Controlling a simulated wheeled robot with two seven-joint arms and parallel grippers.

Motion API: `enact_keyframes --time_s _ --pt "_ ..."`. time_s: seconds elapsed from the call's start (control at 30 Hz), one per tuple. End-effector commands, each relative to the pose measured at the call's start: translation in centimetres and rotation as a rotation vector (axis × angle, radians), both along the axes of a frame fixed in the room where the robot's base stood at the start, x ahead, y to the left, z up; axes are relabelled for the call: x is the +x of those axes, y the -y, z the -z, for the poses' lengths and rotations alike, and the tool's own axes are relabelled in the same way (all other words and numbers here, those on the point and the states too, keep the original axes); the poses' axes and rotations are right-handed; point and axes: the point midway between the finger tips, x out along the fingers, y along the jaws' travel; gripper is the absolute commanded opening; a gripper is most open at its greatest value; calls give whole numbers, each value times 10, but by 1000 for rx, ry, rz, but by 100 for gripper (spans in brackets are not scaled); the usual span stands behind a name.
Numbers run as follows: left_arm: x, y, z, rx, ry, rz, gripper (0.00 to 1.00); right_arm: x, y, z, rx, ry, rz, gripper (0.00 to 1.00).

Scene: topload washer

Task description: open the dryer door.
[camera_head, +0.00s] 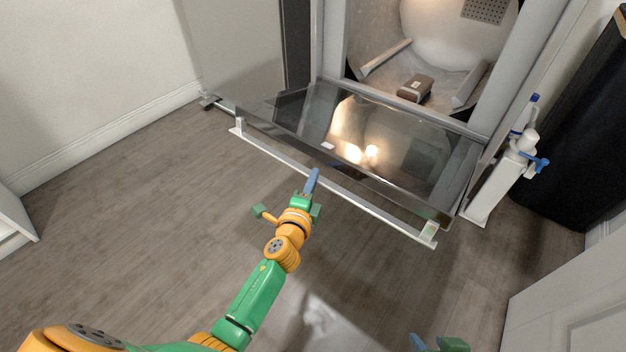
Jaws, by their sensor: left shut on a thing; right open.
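The dryer door (385,140) is a dark glass panel in a grey frame, hinged at its bottom edge. It is swung down and lies out in front of the dryer opening. A long pale handle bar (370,209) runs along its outer edge. My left gripper (312,182) is shut on the handle bar near its middle. My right gripper (434,344) shows only partly at the bottom edge; it is open and apart from the door.
Inside the dryer drum (385,75) lies a small brown box (415,87). A white cabinet (570,300) is at the lower right. The wooden floor (130,200) at left is clear.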

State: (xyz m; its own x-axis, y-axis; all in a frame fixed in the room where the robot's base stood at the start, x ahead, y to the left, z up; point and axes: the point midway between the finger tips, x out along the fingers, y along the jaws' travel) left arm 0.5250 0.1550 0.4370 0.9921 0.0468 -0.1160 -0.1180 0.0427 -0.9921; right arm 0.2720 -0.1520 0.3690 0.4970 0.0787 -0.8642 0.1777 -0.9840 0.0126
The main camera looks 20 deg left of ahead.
Motion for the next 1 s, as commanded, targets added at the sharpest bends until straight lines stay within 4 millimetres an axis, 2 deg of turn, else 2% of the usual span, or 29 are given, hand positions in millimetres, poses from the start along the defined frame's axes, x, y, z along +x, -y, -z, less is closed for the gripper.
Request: enact_keyframes --time_s 0.07,0.1,0.17,0.2,0.57,0.8,1.0 --pt "1 0 -2 -2 5 1 0 0 0 0 0 1 0 50" --pt "1 0 -2 -1 4 1 21 0 0 0 0 1 0 50" --pt "0 0 -2 -1 4 1 37 0 0 0 0 2 0 50" --pt "0 0 -1 -1 3 0 40 0 0 0 0 2 0 50" --pt "-3 0 -1 -1 1 0 40 -3 1 0 -2 -16 1 50" --pt "-24 1 -4 -1 0 0 40 -47 11 13 -37 -231 13 50" --pt "-58 3 -7 -2 -2 0 40 -43 11 27 -40 -245 14 50"
